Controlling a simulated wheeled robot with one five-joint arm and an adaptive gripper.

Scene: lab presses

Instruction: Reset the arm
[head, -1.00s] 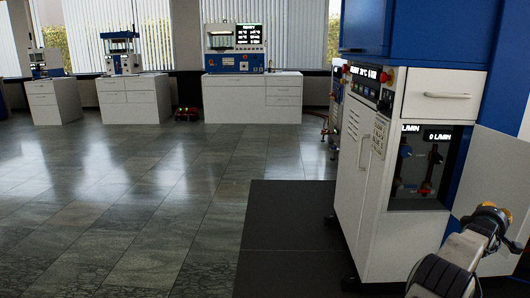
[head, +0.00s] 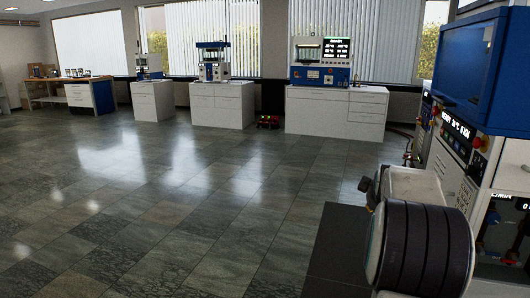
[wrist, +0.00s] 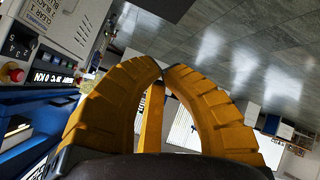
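My gripper (wrist: 163,71) has yellow ribbed fingers, which fill the middle of the wrist view. The tips of the two big side fingers meet, and a thinner yellow finger shows between them. I see nothing held between them. In the head view my arm, with a white link and black ringed joint, stands at the lower right. The fingers are mostly hidden behind it there. The blue and white press cabinet (head: 448,165) is at the right edge of the head view. Its panel (wrist: 40,78) appears tilted at the left of the wrist view, apart from the fingers.
White benches (head: 335,113) with lab presses (head: 213,63) line the far wall under the windows. A small red and black item (head: 268,122) sits on the floor between two of them. A dark mat (head: 335,245) lies beside the cabinet. The tiled floor at left and centre is clear.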

